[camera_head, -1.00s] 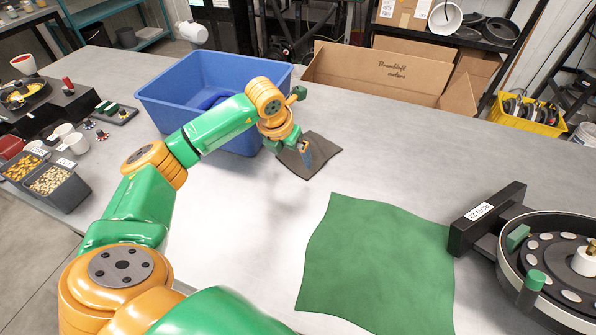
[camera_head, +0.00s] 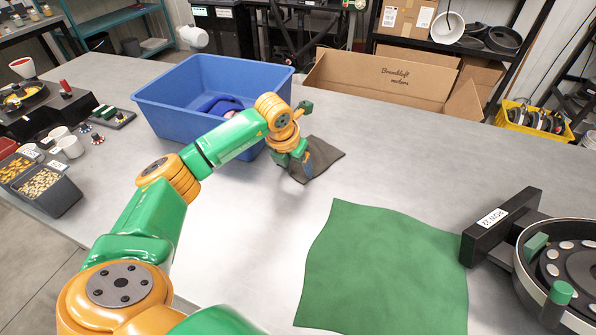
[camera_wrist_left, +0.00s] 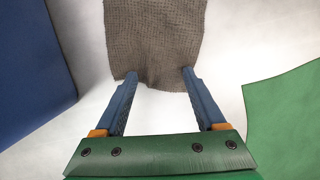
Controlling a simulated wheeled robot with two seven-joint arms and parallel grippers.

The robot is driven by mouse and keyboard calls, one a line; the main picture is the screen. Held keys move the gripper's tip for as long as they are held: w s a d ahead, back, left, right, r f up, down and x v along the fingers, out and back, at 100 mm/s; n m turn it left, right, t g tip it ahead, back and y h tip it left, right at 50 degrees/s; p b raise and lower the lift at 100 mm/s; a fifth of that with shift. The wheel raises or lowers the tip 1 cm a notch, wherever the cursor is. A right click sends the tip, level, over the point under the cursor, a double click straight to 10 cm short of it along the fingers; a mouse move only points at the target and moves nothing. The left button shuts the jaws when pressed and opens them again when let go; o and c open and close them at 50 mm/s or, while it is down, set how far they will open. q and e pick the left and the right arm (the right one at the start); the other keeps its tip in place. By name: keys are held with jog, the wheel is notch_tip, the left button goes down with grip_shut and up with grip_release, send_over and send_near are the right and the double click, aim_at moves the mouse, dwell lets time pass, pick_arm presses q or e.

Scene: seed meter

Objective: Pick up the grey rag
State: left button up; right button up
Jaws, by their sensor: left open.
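The grey rag (camera_head: 325,154) lies flat on the table, just right of the blue bin. In the left wrist view the rag (camera_wrist_left: 155,40) is straight ahead, its near edge at the fingertips. My left gripper (camera_head: 305,174) is over the rag's near side; the arm hides part of the rag in the head view. In the left wrist view the gripper (camera_wrist_left: 158,75) is open, its two blue fingers apart at the rag's near edge, with bare table between them. I cannot tell whether the tips touch the cloth. My right gripper is not in view.
The blue bin (camera_head: 165,117) with blue cloth inside stands close left of the rag. A green mat (camera_head: 385,265) lies to the right front. A black block labelled ROW 22 (camera_head: 500,225) and a round seed plate (camera_head: 575,265) are at far right. A cardboard box (camera_head: 380,80) stands behind the table.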

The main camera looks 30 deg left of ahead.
pick_arm(q)
grip_shut()
dwell(0.3)
notch_tip(320, 180, up, 21)
jog(key=p, duration=1.5)
